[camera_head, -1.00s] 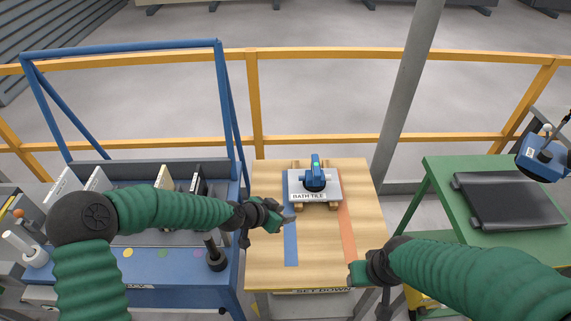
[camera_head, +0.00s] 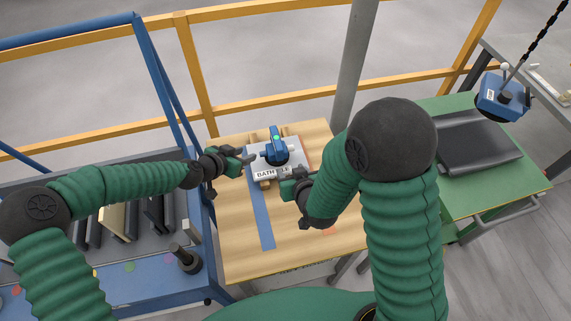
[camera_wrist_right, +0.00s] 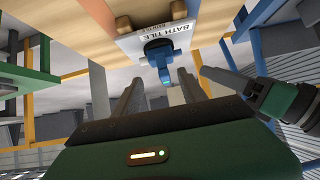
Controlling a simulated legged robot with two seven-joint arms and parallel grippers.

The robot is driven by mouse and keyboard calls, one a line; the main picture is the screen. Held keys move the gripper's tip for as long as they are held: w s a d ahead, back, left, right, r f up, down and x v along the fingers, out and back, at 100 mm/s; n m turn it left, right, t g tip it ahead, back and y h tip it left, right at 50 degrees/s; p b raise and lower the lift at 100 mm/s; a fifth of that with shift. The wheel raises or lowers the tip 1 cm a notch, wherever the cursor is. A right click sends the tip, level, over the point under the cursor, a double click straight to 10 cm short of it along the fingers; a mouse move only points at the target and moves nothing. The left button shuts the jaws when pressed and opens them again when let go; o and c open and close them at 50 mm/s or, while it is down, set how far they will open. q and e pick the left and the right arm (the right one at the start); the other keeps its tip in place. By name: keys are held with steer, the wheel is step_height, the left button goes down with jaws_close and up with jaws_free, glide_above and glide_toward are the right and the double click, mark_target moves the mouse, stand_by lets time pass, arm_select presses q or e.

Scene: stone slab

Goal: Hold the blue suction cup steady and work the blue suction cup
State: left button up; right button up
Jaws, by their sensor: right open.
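The blue suction cup (camera_head: 276,150) with a dark base and a green spot on top sits on a pale slab marked BATH TILE (camera_head: 257,157). In the right wrist view the cup (camera_wrist_right: 161,58) shows beyond my fingertips. My left gripper (camera_head: 243,160) is at the slab's left edge, beside the cup; its finger gap is unclear. My right gripper (camera_head: 292,184) is open at the slab's near right side, short of the cup. In the right wrist view its two fingers (camera_wrist_right: 158,80) stand apart with nothing between them.
The slab rests on wooden supports on a wooden table (camera_head: 240,255) with a blue strip (camera_head: 261,220). A blue rack (camera_head: 150,275) with upright slabs stands at left. A green table (camera_head: 515,180) with a black tray (camera_head: 470,150) and a hanging blue device (camera_head: 500,97) is at right.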

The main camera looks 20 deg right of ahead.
mark_target(276, 140)
steer(key=w+f+t, duration=0.1)
steer(key=w, duration=0.4)
steer(key=w+f+t, duration=0.1)
steer(key=w+f, duration=0.1)
steer(key=w, duration=0.4)
steer(key=w+f, duration=0.2)
steer(key=w, duration=0.4)
steer(key=shift+a+f+t, duration=0.2)
steer(key=shift+f+t, duration=0.05)
steer(key=shift+t, duration=0.15)
steer(key=shift+s, duration=0.1)
steer(key=shift+c, duration=0.6)
jaws_close()
arm_select(q)
steer(key=shift+s+d+r, duration=0.1)
steer(key=shift+s+r, duration=0.15)
steer(key=shift+s, duration=0.05)
arm_select(e)
steer(key=c, duration=0.6)
jaws_free()
jaws_close()
